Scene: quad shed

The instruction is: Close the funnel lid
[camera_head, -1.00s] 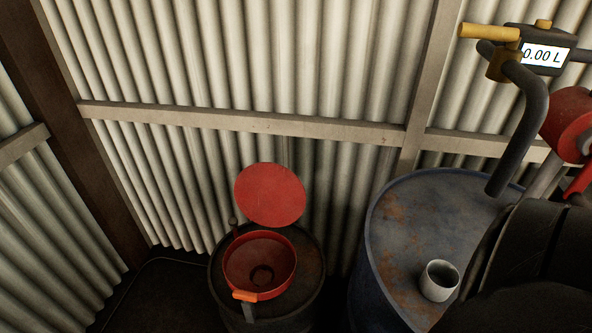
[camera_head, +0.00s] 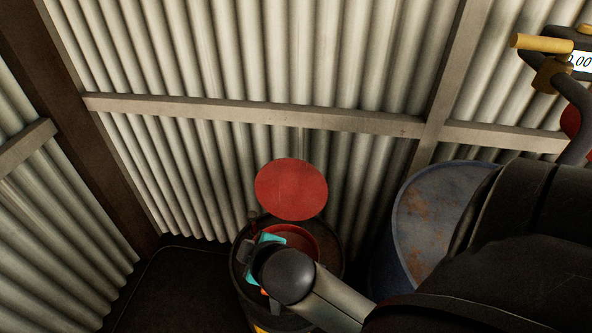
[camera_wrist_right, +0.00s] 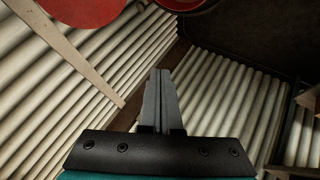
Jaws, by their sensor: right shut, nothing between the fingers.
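The round red funnel lid (camera_head: 291,190) stands open, raised behind the red funnel (camera_head: 300,238) on a dark drum (camera_head: 335,270). My right arm reaches in from the right, and its wrist hides much of the funnel. My right gripper (camera_wrist_right: 160,76) is shut and empty. In the head view it is partly hidden at the funnel's left side, apart from the lid. In the right wrist view the lid (camera_wrist_right: 80,10) shows at the top left and the funnel rim (camera_wrist_right: 182,4) at the top, both cut off. My left gripper is not in view.
A blue rusty drum (camera_head: 425,215) stands to the right, partly behind my arm. A pump with a yellow nozzle (camera_head: 541,43) and display is at the top right. Corrugated walls (camera_head: 230,50) with wooden beams close off the back and left.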

